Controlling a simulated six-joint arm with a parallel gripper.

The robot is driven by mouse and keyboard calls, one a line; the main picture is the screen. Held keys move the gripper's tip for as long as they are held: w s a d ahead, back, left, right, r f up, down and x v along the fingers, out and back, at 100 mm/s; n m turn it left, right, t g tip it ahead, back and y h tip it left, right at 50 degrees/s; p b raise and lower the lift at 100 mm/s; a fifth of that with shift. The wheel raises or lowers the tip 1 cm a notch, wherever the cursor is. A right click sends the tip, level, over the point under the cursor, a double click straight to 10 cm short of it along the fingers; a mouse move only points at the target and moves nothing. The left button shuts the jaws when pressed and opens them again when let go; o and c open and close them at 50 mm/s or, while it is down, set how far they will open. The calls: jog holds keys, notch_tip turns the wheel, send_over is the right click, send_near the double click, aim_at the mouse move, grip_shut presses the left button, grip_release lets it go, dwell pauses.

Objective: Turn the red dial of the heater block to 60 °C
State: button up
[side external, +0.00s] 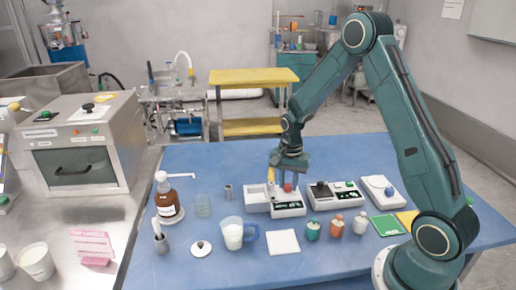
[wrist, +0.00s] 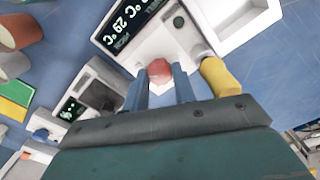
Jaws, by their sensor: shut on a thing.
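The heater block (side external: 290,210) is a white box on the blue table, below my gripper in the side view. Its red dial (side external: 288,187) sits on top. In the wrist view, the red dial (wrist: 159,69) lies between the two blue fingers of my gripper (wrist: 161,82), which is shut on it. The fingers hide part of the dial, and I see no pointer mark on it.
A yellow cylinder (wrist: 220,77) stands close beside my gripper. A second white device (side external: 333,197) and a white round-topped device (side external: 380,190) stand to the right. A brown bottle (side external: 167,196), a beaker (side external: 233,233) and small jars (side external: 313,231) are around. The front table edge is mostly clear.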

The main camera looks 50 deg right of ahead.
aim_at(288, 185)
jog(key=shift+m, duration=0.6)
jog(key=o, duration=1)
notch_tip(288, 185, up, 14)
dwell(0.5)
